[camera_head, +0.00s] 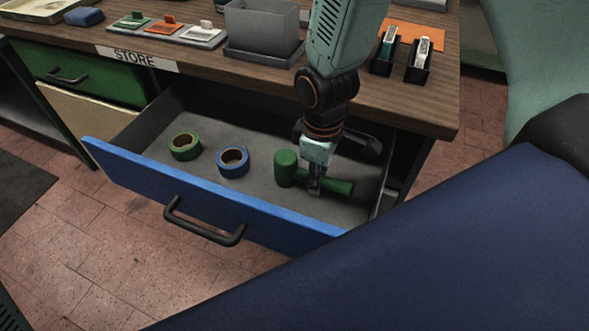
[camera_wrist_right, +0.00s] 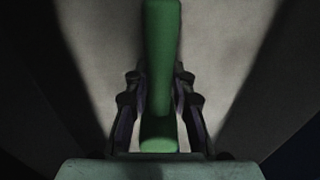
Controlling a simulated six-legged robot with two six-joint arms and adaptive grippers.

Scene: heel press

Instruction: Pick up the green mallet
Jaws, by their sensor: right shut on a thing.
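The green mallet (camera_head: 286,168) lies in the open drawer, with its round head to the left and its handle running to the right. My right gripper (camera_head: 314,190) reaches down into the drawer and is shut on the mallet's handle. In the right wrist view the green handle (camera_wrist_right: 160,70) runs between the two fingers of the gripper (camera_wrist_right: 160,110), one on each side. I cannot tell whether the mallet still touches the drawer floor. My left gripper is not in view.
The drawer has a blue front (camera_head: 200,195) with a dark handle (camera_head: 205,228). A green tape roll (camera_head: 185,146) and a blue tape roll (camera_head: 232,161) lie left of the mallet. A dark object (camera_head: 362,146) is behind my gripper. The wooden bench top (camera_head: 215,68) overhangs the drawer.

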